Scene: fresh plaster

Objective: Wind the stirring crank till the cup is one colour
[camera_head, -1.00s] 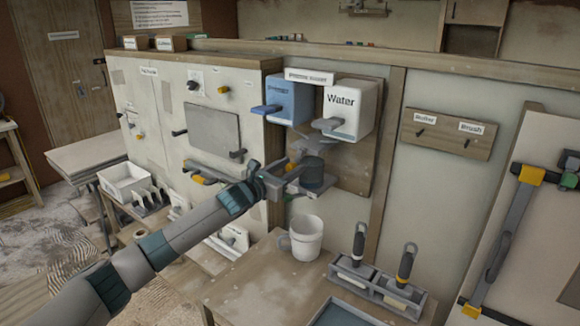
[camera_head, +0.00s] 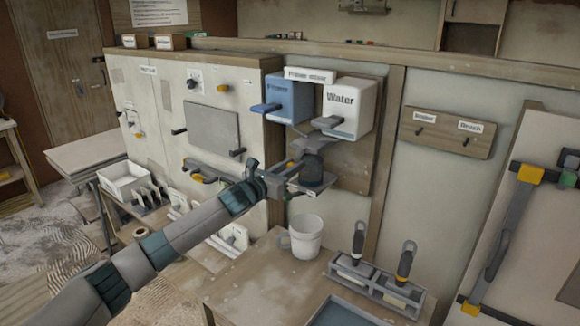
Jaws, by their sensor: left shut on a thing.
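My left gripper (camera_head: 280,180) is shut at the stirring crank beside the dark mixing cup (camera_head: 313,172); the jaws cover most of the crank. The cup sits on a grey bracket under the blue primer dispenser (camera_head: 289,98) and the white water dispenser (camera_head: 346,108). The cup's side looks dark grey; I cannot see whether its contents are one colour. My right gripper is not in view.
A white mug-like bucket (camera_head: 306,237) stands on the wooden table (camera_head: 250,283) below the cup. A grey holder with brushes (camera_head: 377,286) stands to its right. A wooden panel (camera_head: 447,134) hangs on the right wall.

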